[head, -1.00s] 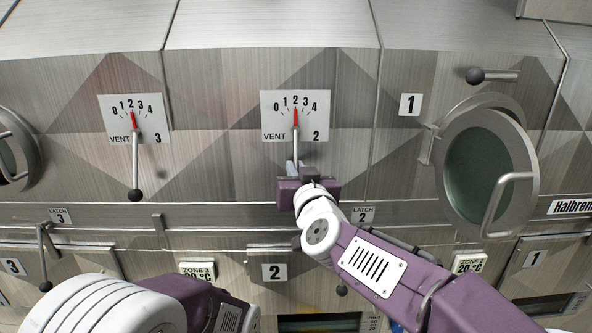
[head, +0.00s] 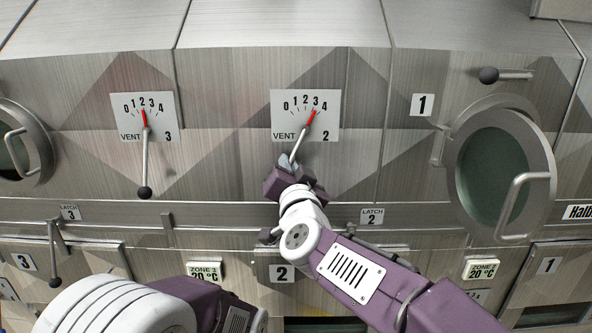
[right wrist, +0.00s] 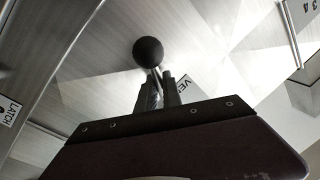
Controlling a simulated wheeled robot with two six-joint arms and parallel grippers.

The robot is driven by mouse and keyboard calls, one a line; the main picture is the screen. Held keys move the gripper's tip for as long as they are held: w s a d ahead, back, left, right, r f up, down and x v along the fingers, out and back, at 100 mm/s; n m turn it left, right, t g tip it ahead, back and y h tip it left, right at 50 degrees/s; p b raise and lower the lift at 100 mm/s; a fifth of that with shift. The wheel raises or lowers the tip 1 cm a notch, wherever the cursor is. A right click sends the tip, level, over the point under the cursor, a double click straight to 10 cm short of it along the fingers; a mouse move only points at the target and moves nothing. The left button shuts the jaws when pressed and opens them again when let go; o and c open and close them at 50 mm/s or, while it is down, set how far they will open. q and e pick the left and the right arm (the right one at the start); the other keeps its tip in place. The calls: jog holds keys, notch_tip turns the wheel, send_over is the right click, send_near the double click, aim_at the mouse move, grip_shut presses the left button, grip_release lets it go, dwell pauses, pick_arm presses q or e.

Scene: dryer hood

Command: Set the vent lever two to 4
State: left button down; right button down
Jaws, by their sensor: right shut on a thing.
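The vent 2 lever (head: 298,147) is a grey rod with a red pointer (head: 311,117) on a white dial plate (head: 277,113) marked 0 to 4. The pointer stands at about 3, and the rod slants down to the left. My right gripper (head: 288,161) is shut on the lower part of the rod. In the right wrist view, the lever's black ball knob (right wrist: 148,52) shows just past the fingers (right wrist: 158,91). The knob is hidden behind the gripper in the head view. My left arm shows at the bottom left, but its gripper is out of view.
The vent 3 lever (head: 145,165) hangs straight at left, with its pointer near 2. A round door (head: 548,205) with a handle is at right. A ledge (head: 215,215) runs below the dials, above the latch 3 lever (head: 53,255). The panel between the vents is clear.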

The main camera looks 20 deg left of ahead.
jog(key=shift+s+a+r+m, duration=0.1)
jog(key=shift+a+r+m, duration=0.2)
jog(key=shift+m, duration=0.35)
jog(key=shift+s+a+r+m, duration=0.1)
jog(key=shift+a+m, duration=0.25)
jog(key=shift+m, duration=0.3)
jog(key=shift+t, duration=0.3)
jog(key=shift+r, duration=0.15)
jog(key=c, duration=1.5)
grip_release()
jog(key=shift+a, duration=0.1)
jog(key=shift+s, duration=0.2)
jog(key=b+v, duration=0.4)
jog(key=v, duration=0.5)
